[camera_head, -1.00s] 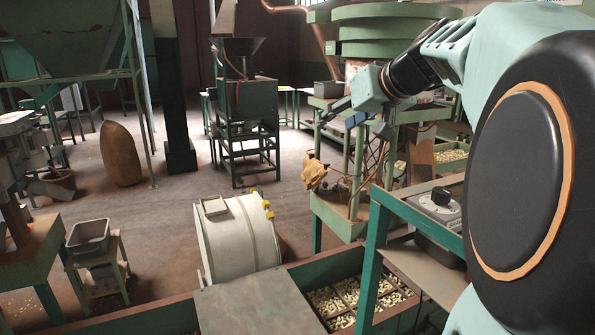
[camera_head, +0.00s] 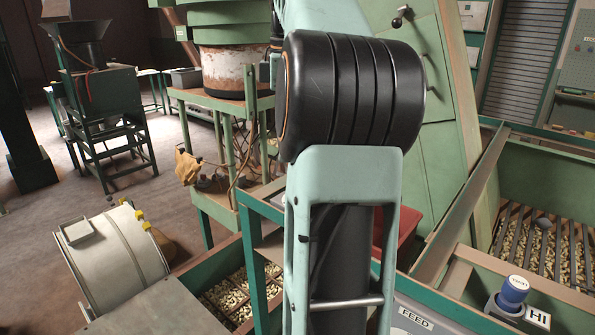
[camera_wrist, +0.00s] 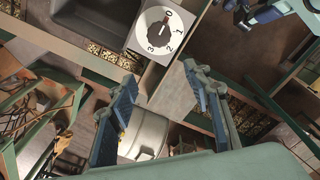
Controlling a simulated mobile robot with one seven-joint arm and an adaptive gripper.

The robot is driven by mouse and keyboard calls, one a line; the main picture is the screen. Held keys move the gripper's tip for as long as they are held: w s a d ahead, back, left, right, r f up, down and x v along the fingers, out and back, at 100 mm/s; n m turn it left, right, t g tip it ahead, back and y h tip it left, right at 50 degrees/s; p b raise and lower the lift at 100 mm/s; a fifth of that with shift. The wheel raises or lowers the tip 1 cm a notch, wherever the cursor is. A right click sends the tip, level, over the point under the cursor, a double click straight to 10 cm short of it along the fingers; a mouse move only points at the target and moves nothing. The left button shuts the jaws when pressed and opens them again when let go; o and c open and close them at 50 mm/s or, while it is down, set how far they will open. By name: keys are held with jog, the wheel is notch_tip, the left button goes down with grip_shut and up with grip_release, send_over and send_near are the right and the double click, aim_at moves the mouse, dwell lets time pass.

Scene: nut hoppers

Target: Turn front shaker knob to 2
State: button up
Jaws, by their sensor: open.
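The shaker knob (camera_wrist: 157,29) is a black round knob on a white dial plate with the figures 0, 1, 2 and 3. It shows near the top of the wrist view. In the head view my arm covers the area where the dial would be, and my gripper is hidden there.
A blue knob (camera_head: 514,290) stands on a panel beside a HI label, with a FEED label (camera_head: 415,318) to its left. A slatted nut bin (camera_head: 555,245) is at right. A white drum (camera_head: 115,262) lies at left. Green frame posts stand close around my arm.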

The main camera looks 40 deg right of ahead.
jog(key=shift+g, duration=0.4)
jog(key=f, duration=0.3)
jog(key=s+d+f+b, duration=0.1)
jog(key=f, duration=0.2)
jog(key=s+d+f, duration=0.1)
jog(key=f, duration=0.2)
jog(key=shift+s+d+f+b, duration=0.1)
jog(key=shift+s+f+b, duration=0.15)
jog(key=shift+f+b, duration=0.15)
jog(key=c, duration=1.1)
